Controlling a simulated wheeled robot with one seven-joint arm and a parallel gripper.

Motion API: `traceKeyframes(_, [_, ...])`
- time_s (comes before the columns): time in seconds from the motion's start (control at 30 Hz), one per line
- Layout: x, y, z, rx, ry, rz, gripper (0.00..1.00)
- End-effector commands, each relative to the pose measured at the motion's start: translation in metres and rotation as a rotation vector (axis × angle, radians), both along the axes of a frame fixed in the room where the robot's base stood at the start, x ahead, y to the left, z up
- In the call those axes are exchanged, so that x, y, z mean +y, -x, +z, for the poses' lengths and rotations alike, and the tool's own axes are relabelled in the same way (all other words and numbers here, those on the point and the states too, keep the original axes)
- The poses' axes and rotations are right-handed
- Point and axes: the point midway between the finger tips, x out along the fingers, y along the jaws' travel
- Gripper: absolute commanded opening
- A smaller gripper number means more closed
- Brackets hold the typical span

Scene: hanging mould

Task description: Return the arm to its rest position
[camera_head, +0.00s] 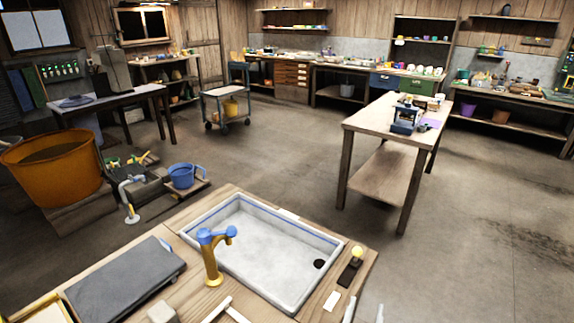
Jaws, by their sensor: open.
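My gripper (364,312) shows only at the bottom edge of the head view, right of centre. Two pale finger tips stand apart with a gap between them, and nothing shows in the gap. The rest of my arm is below the picture, so its pose is hidden. The fingers appear close to the front right corner of the near wooden counter (190,222); I cannot tell how high they are above it.
The counter bears a white sink (255,250), a blue and yellow tap (211,254) and a dark grey slab (125,280). A wooden table (372,118) with a blue device (405,115) stands beyond. An orange tub (52,165) is at left. Floor at right is clear.

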Motion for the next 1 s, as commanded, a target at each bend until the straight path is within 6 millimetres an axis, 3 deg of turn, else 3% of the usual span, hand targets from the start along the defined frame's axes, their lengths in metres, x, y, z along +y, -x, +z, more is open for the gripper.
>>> traceKeyframes(0.17, [0.009, -0.004, -0.004, -0.030, -0.150, 0.035, 0.50])
traceKeyframes(0.37, [0.025, -0.008, 0.000, -0.091, -0.449, 0.094, 0.50])
traceKeyframes(0.53, [0.039, 0.010, -0.007, -0.128, -0.812, 0.138, 0.50])
traceKeyframes(0.67, [0.050, 0.042, -0.014, -0.152, -1.177, 0.154, 0.50])
traceKeyframes(0.77, [0.056, 0.079, -0.015, -0.174, -1.504, 0.147, 0.50])
traceKeyframes(1.0, [0.056, 0.174, 0.012, -0.256, -2.227, 0.064, 0.50])
